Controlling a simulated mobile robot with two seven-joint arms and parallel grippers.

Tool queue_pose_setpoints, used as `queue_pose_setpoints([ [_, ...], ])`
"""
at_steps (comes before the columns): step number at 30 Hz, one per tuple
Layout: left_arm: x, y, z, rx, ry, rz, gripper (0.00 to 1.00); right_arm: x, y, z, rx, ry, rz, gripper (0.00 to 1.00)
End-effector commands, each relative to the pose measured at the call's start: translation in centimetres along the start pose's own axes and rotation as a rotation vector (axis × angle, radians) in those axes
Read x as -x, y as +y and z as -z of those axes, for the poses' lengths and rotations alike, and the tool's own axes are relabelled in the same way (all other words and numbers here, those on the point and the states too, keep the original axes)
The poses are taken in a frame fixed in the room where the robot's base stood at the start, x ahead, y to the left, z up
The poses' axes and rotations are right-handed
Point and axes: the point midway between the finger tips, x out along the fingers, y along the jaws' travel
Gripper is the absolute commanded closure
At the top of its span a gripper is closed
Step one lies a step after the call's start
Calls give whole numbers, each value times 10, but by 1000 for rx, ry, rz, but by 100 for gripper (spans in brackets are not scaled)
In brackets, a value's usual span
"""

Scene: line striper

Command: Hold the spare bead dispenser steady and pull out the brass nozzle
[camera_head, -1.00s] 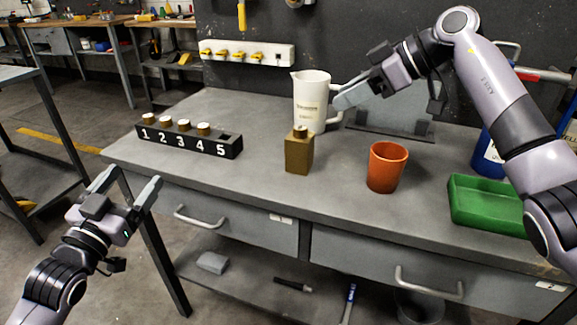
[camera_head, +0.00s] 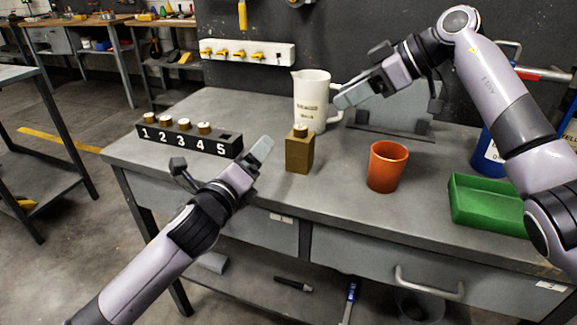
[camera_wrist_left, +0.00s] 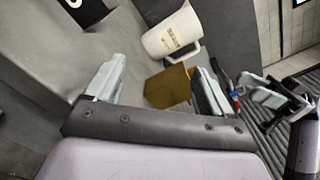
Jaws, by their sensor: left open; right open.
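The spare bead dispenser, taken here as the olive-brass block (camera_head: 299,155), stands upright on the grey bench. The brass nozzle (camera_head: 300,131) is on its top, with a pale tip. My left gripper (camera_head: 263,151) is left of the block, apart from it and pointing towards it. In the left wrist view its open fingers (camera_wrist_left: 158,66) are spread, with the block (camera_wrist_left: 168,87) showing beyond the gap, nearer the right finger. My right gripper (camera_head: 341,98) is open and empty, above and behind the block, in front of the white pitcher's handle side.
The white pitcher (camera_head: 310,100) stands close behind the block. An orange cup (camera_head: 386,167) and a green tray (camera_head: 483,203) are to the right. A black rack (camera_head: 188,141) numbered 1 to 5 is at left; its place 5 looks empty. The bench front is clear.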

Motion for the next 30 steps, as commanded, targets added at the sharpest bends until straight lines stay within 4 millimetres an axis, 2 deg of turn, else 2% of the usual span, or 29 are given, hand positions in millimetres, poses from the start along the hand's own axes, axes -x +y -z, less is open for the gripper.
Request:
queue_pose_setpoints([
  [6, -13, -24, 39, -481, 21, -3, 17, 0, 0, 0, 0, 0, 0, 57],
  [12, -17, -36, 58, -757, 23, 0, 17, 0, 0, 0, 0, 0, 0, 57],
  [20, -25, -40, 63, -844, 21, 0, 17, 0, 0, 0, 0, 0, 0, 57],
  [30, -64, -40, 64, -839, 22, 0, 17, 0, 0, 0, 0, 0, 0, 57],
])
